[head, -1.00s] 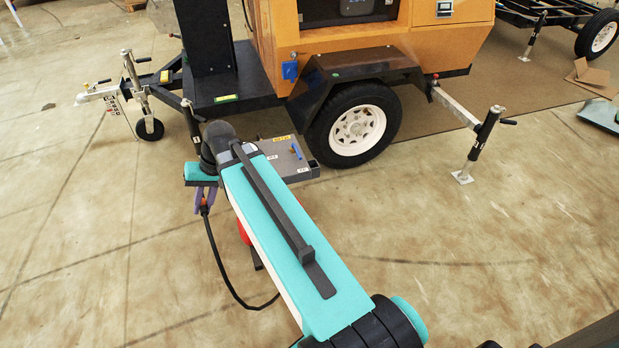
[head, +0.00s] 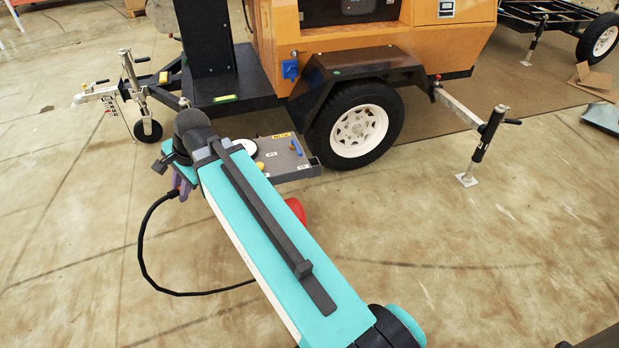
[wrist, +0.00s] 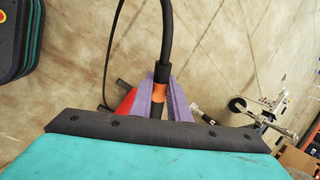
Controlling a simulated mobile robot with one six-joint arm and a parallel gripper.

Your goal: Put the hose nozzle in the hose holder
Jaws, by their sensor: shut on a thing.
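My gripper (head: 181,190) has purple fingers and is left of the middle in the head view, above the floor. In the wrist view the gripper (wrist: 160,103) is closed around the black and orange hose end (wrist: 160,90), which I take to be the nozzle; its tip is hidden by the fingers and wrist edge. A black hose (head: 141,240) hangs from the gripper and curves back under my arm; it also rises from the fingers in the wrist view (wrist: 164,40). I cannot make out the hose holder for certain in either view.
A grey panel or tray (head: 300,171) with a blue handle and white disc lies low beyond my arm. Behind it stands the orange trailer (head: 360,45) with its wheel (head: 358,131). A red object (head: 296,209) is partly hidden by my arm. Floor at left is clear.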

